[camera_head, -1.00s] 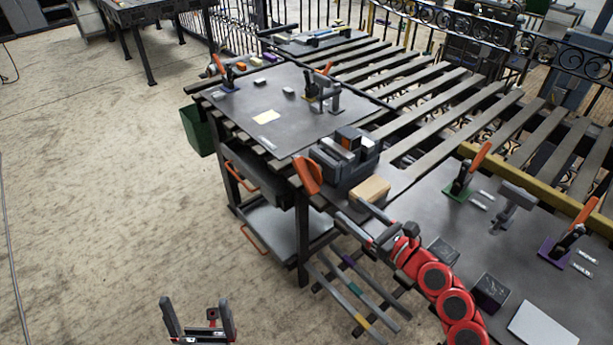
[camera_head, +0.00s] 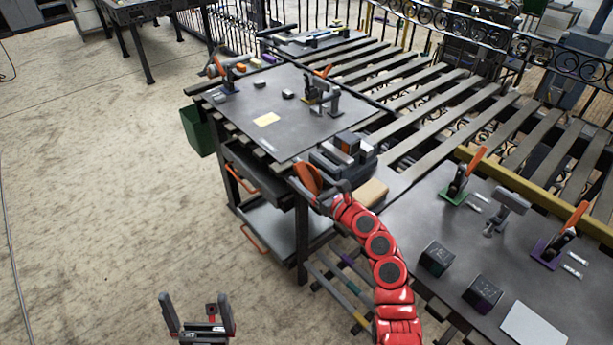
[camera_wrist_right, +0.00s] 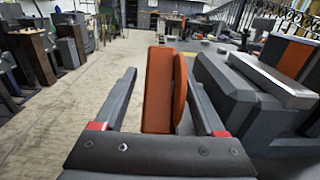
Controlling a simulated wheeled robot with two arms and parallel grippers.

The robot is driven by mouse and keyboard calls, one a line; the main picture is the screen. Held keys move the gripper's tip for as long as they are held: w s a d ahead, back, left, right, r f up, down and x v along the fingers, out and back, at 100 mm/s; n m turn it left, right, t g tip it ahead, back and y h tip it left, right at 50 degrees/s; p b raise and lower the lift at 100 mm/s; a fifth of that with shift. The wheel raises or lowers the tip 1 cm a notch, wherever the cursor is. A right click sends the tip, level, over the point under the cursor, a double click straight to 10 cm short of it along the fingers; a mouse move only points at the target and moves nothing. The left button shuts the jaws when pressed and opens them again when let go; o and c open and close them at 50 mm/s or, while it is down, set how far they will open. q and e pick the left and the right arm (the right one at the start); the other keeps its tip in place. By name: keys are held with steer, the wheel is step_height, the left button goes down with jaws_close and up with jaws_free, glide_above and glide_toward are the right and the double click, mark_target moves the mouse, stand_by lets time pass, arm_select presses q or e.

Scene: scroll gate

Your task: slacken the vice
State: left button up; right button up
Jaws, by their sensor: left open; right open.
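The vice (camera_head: 345,152) is a dark grey block-like body at the near corner of the workbench, with an orange handle (camera_head: 308,178) on its left side. In the right wrist view the vice body (camera_wrist_right: 235,85) is at the right, and the orange handle (camera_wrist_right: 163,90) stands between the fingers of my right gripper (camera_wrist_right: 158,100). That gripper is open, with a gap on both sides of the handle. In the head view my right gripper is at the handle and partly hidden by it. My left gripper (camera_head: 198,318) is open and empty over the floor at the bottom.
A tan block (camera_head: 371,192) lies beside the vice. Toggle clamps with orange levers (camera_head: 460,178) and dark cubes (camera_head: 436,258) stand on the right table. A green bin (camera_head: 198,132) hangs at the bench's left. The floor at left is clear.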

steer(key=shift+w+a, duration=0.1)
jaws_close()
stand_by(0.4)
steer(key=shift+a+r+g+h+p, duration=0.2)
steer(key=shift+g+h+p, duration=0.15)
steer(key=shift+p, duration=0.8)
steer(key=g+p, duration=0.1)
steer(key=p, duration=0.1)
steer(key=g+h+p, duration=0.1)
steer(key=p, duration=0.2)
steer(key=g+h+p, duration=0.1)
steer(key=p, duration=0.2)
steer(key=shift+w+d+r, duration=0.1)
steer(key=shift+w+r, duration=0.05)
steer(key=shift+r, duration=0.1)
steer(key=shift+f+g+h+p, duration=0.2)
steer(key=shift+g+h+p, duration=0.25)
steer(key=shift+g+p, duration=0.1)
steer(key=shift+f+g, duration=0.15)
steer(key=shift+g, duration=0.25)
